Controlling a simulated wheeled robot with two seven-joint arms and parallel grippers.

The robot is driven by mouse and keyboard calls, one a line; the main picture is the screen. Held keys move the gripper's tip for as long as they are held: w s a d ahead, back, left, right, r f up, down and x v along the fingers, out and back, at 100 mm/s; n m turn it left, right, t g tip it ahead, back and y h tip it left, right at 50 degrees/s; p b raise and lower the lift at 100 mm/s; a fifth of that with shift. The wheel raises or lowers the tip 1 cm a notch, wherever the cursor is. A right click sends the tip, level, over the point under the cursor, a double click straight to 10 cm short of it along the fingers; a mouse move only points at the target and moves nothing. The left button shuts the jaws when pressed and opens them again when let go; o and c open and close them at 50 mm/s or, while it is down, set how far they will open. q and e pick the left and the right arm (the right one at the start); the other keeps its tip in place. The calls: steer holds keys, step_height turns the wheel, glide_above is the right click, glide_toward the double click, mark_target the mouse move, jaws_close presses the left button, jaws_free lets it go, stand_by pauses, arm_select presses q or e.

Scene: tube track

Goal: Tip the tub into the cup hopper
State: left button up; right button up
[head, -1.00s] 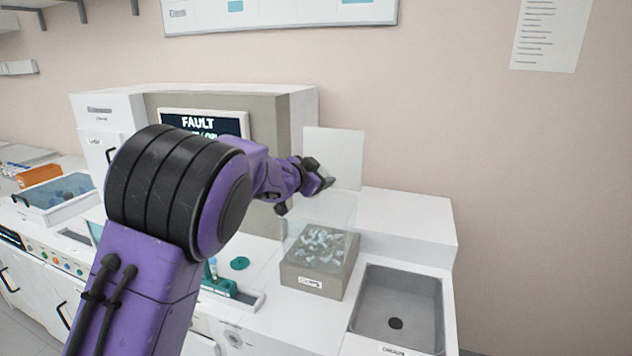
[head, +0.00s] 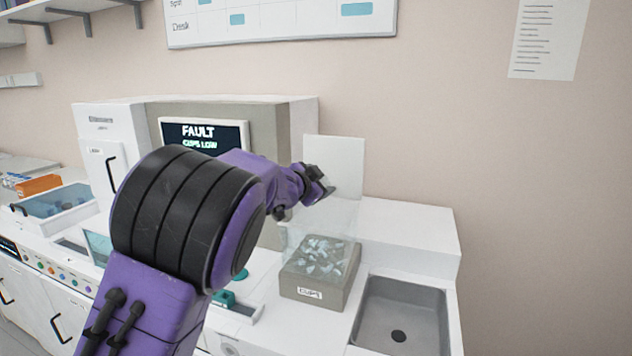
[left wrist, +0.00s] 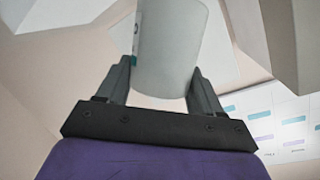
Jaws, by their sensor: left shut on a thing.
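My left gripper (head: 318,188) is in the air above the cup hopper, and its fingers show on both sides of a pale tub (left wrist: 170,50) in the left wrist view (left wrist: 160,85). The gripper is shut on this tub, which has a teal-edged label at its left side. In the head view I cannot make out the tub clearly. The cup hopper (head: 312,292) is a grey-beige box labelled CUPS, with clear walls above it and several pale pieces inside. A raised pale panel (head: 347,168) stands behind it. My right gripper is not in view.
A grey sink (head: 400,310) lies right of the hopper. The white machine's screen (head: 203,137) reads FAULT, CUPS LOW. A lidded bin (head: 52,203) and an orange box (head: 38,185) stand at the left. My left arm hides part of the counter.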

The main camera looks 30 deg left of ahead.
arm_select(q)
steer(key=f+m+b, duration=0.1)
steer(key=b, duration=0.1)
steer(key=shift+f+b, duration=0.1)
steer(key=shift+b, duration=0.2)
steer(key=shift+a+f+y+b, duration=0.15)
steer(key=shift+y+b, duration=0.15)
steer(key=shift+b, duration=0.2)
steer(key=shift+m, duration=0.3)
steer(key=shift+s, duration=0.1)
